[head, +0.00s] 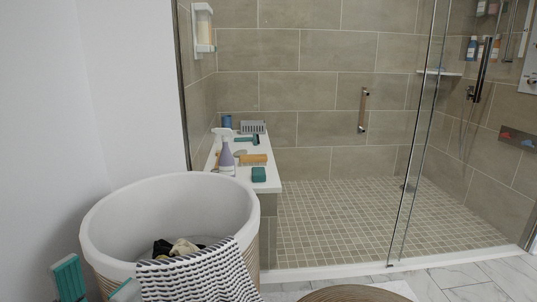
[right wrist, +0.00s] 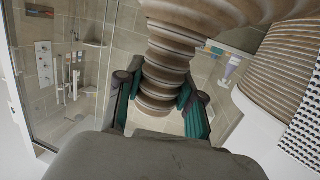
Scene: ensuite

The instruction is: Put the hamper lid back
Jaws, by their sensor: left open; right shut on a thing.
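The hamper (head: 100,225) is a round basket with a white liner and tan woven sides, standing open at the lower left of the head view. Dark and beige cloths lie inside, and a black-and-white towel (head: 200,275) hangs over its front rim. The round brown lid (head: 350,294) shows only its top edge at the bottom of the head view, right of the hamper. In the right wrist view my right gripper (right wrist: 160,100) is shut on the lid's ribbed stem (right wrist: 165,60). My left gripper (head: 97,285) is open and empty at the hamper's left front side.
A white bench (head: 262,186) behind the hamper holds a spray bottle (head: 227,158), brushes and a teal block. A glass shower panel (head: 415,150) stands to the right. A white wall is close on the left. Marble floor (head: 475,280) is clear at the right.

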